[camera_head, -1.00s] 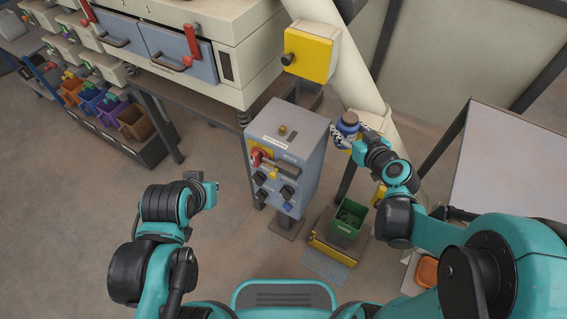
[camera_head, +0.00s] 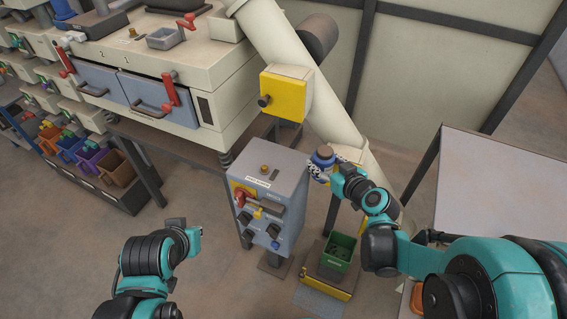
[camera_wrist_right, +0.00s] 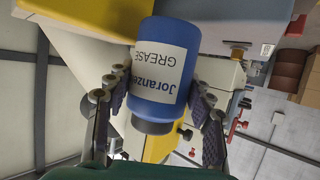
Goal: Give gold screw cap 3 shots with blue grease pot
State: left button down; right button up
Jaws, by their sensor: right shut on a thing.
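The blue grease pot (camera_head: 322,160) is held upright in my right gripper (camera_head: 320,174), just right of the grey control box's top. The right wrist view shows the pot (camera_wrist_right: 160,75) between the two fingers (camera_wrist_right: 163,98), its white label reading GREASE upside down in that picture. A small gold cap (camera_head: 264,169), seemingly the gold screw cap, sits on top of the grey control box (camera_head: 285,185). The pot is apart from it, to its right. My left gripper (camera_head: 186,232) is off to the left of the box, clear of it; its fingers are not clear.
The box front carries a red handle (camera_head: 241,198) and several knobs. A pale table (camera_head: 500,185) is at right.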

jog(key=w+a+r+n+g+y+p, duration=0.1)
jog(key=w+a+r+p, duration=0.1)
jog(key=a, duration=0.3)
jog(key=w+a+r+n+y+p, duration=0.1)
jog(key=w+a+r+p, duration=0.1)
jog(key=a+p, duration=0.15)
jog(key=r+n+g+y+p, duration=0.1)
jog(key=n+y+p, duration=0.1)
send_over(265, 167)
jog(key=shift+f+b, duration=1.85)
jog(key=shift+f, duration=0.4)
jog(key=shift+f+b, duration=0.75)
jog(key=shift+b, duration=0.05)
jog(key=shift+r, duration=0.2)
jog(key=shift+r+p, duration=0.7)
